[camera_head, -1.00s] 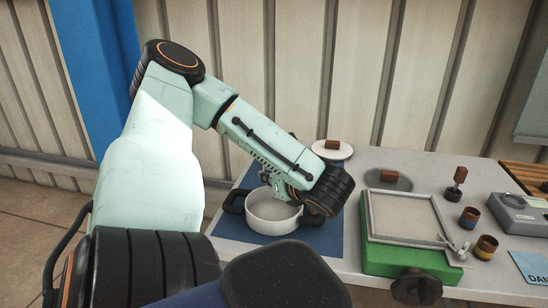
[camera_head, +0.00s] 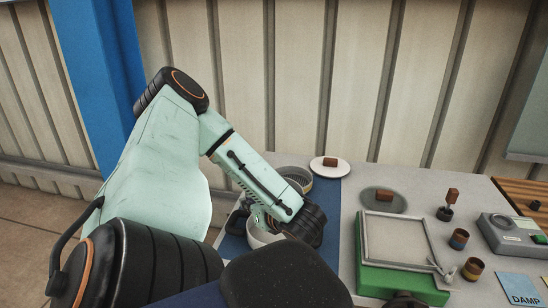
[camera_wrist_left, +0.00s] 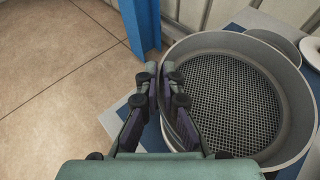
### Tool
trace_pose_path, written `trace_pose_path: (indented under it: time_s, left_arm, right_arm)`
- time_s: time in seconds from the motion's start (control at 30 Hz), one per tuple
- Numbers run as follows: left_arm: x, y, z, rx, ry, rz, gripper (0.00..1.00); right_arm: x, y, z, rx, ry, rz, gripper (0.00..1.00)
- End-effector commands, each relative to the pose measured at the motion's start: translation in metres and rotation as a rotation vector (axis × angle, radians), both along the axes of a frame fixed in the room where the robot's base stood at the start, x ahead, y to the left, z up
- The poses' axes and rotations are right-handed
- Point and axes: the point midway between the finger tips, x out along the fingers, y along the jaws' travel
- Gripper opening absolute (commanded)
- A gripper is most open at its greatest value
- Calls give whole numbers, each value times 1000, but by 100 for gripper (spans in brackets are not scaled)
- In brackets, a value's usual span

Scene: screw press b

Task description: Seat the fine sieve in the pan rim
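A round sieve with a dark mesh and a pale grey rim (camera_wrist_left: 290,75) fills the right of the left wrist view. My left gripper (camera_wrist_left: 162,80) has its fingers on either side of the near left wall, close together, and looks shut on that rim. In the head view, my left gripper (camera_head: 257,212) reaches down to a pale round vessel (camera_head: 262,241) on the blue mat, partly hidden by my arm. I cannot tell there whether the pan and sieve are apart or one inside the other. My right gripper is not in view.
Another grey round vessel (camera_head: 295,176) stands just behind, near a white plate (camera_head: 322,169) with a brown block. The blue mat (camera_head: 323,195) has little room.

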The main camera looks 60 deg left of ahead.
Motion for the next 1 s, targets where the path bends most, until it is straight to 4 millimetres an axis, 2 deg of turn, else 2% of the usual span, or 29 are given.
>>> trace_pose_path:
  time_s: [0.3,0.7,1.0]
  left_arm:
    - [0,0,-4,1,0,0,0]
    - [0,0,-42,0,-4,2,0]
    - [1,0,-56,-2,-6,5,0]
  right_arm:
    - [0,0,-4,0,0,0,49]
    - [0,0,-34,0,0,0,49]
    - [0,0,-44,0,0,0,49]
